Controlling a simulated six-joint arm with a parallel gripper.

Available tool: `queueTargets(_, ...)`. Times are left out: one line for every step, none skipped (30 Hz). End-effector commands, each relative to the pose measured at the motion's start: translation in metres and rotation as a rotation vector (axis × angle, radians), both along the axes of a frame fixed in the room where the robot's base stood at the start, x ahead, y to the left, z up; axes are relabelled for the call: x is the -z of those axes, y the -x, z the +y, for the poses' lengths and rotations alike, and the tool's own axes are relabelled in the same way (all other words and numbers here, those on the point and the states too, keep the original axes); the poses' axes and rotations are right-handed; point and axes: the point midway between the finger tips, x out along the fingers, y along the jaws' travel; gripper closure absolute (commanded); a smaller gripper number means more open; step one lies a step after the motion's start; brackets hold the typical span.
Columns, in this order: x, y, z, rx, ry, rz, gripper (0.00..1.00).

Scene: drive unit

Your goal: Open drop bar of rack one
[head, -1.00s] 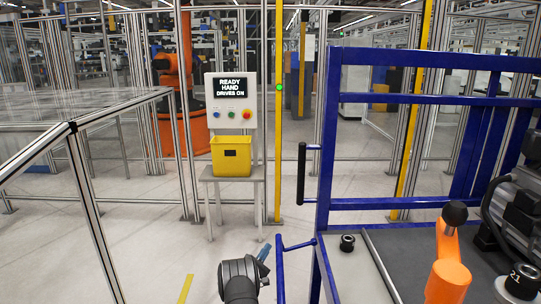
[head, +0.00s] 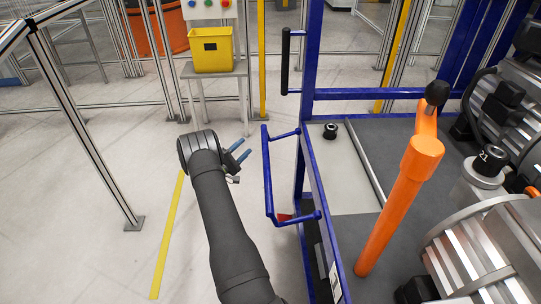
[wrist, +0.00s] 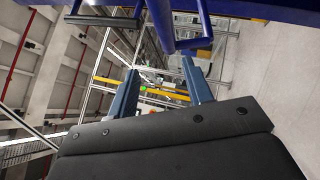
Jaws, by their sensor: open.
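The blue rack (head: 310,190) stands to the right of my arm in the head view. An orange bar (head: 390,225) with a black knob (head: 437,92) stands tilted at its bed; it looks like the drop bar, though no label confirms this. A blue U-shaped handle (head: 268,180) sticks out from the rack's near left side. My gripper (head: 241,152) is open and empty, left of this handle and apart from it, far from the orange bar. In the wrist view, my gripper's blue fingers (wrist: 160,68) are spread with nothing between them, and blue bars cross above.
A heavy grey drive unit (head: 490,250) fills the rack's right side. A black grip (head: 285,62) is on the rack's left post. A yellow bin (head: 211,48) stands on a small table behind my gripper. Floor to the left is clear up to a metal fence post (head: 85,130).

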Motion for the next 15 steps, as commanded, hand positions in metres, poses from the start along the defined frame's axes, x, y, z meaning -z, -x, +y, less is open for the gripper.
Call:
queueTargets(-0.004,0.021,0.014,0.023,-0.061,-0.008,0.54)
queueTargets(-0.006,0.035,0.019,0.045,-0.098,-0.014,0.54)
queueTargets(-0.007,0.054,0.025,0.073,-0.146,-0.022,0.54)
queueTargets(-0.007,0.068,0.029,0.095,-0.177,-0.028,0.54)
queueTargets(-0.009,0.082,0.033,0.118,-0.206,-0.034,0.54)
queueTargets(-0.010,0.099,0.037,0.146,-0.240,-0.044,0.54)
queueTargets(-0.011,0.112,0.040,0.166,-0.261,-0.049,0.54)
queueTargets(-0.012,0.123,0.042,0.185,-0.281,-0.056,0.54)
queueTargets(-0.013,0.137,0.045,0.209,-0.302,-0.063,0.54)
queueTargets(-0.015,0.146,0.046,0.225,-0.314,-0.067,0.54)
queueTargets(-0.015,0.154,0.047,0.238,-0.325,-0.072,0.54)
queueTargets(-0.016,0.163,0.049,0.252,-0.336,-0.075,0.54)
queueTargets(-0.017,0.167,0.049,0.260,-0.343,-0.079,0.54)
queueTargets(-0.017,0.171,0.049,0.268,-0.347,-0.081,0.54)
queueTargets(-0.017,0.174,0.049,0.275,-0.352,-0.083,0.54)
